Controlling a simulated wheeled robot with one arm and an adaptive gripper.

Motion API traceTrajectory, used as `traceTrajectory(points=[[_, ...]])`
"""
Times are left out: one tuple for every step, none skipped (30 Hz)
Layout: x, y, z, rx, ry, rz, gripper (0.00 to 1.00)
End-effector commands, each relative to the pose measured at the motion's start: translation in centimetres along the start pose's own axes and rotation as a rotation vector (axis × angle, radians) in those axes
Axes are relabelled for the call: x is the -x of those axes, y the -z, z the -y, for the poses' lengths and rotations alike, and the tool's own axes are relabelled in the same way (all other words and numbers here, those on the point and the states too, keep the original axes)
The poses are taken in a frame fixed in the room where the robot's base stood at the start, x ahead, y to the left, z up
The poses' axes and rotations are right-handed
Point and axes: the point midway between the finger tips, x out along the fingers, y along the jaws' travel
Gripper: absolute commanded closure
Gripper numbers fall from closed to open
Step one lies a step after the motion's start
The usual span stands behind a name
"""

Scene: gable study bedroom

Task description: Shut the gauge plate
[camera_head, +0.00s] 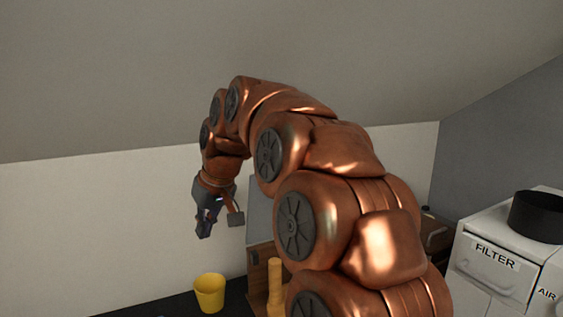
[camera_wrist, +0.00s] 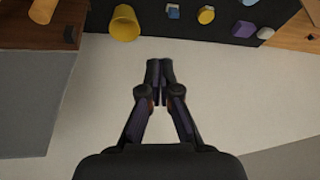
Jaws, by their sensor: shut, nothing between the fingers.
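I cannot make out a plate marked as a gauge in either view. A white cabinet (camera_head: 480,281) at the right of the head view has a front labelled FILTER (camera_head: 490,262) and a side face labelled AIR. My gripper (camera_head: 203,231) is raised in front of the pale wall, left of my arm and well away from the cabinet. In the wrist view my gripper (camera_wrist: 160,66) has its fingertips together, with nothing between them. My arm hides much of the middle of the head view.
A yellow cup (camera_head: 209,292) stands on a dark surface, with a wooden piece (camera_head: 258,277) and an orange-yellow cylinder (camera_head: 275,275) to its right. A black round pot (camera_head: 538,216) sits on the cabinet. Small blue and yellow pieces (camera_wrist: 206,15) show in the wrist view.

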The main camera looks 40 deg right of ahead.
Motion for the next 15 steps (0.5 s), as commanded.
traceTrajectory(points=[[0.6, 1.6, -1.8, -0.017, -0.006, -0.032, 1.00], [1.1, 2.5, -2.7, -0.024, -0.011, -0.052, 1.00], [1.8, 3.6, -4.0, -0.032, -0.018, -0.076, 1.00], [2.3, 4.3, -5.0, -0.039, -0.023, -0.095, 1.00], [2.8, 5.1, -6.1, -0.047, -0.030, -0.115, 1.00], [3.3, 5.9, -7.5, -0.056, -0.038, -0.136, 1.00], [3.9, 6.6, -8.6, -0.063, -0.046, -0.157, 1.00], [4.6, 7.2, -9.8, -0.072, -0.055, -0.178, 1.00], [5.2, 7.9, -11.3, -0.081, -0.066, -0.201, 1.00], [5.8, 8.4, -12.5, -0.089, -0.076, -0.221, 1.00], [6.3, 8.8, -13.7, -0.097, -0.087, -0.238, 1.00], [7.1, 9.3, -15.2, -0.106, -0.102, -0.263, 1.00], [7.8, 9.7, -16.4, -0.113, -0.115, -0.282, 1.00], [8.3, 9.9, -17.6, -0.121, -0.126, -0.296, 1.00], [9.0, 10.2, -19.2, -0.131, -0.142, -0.317, 1.00]])
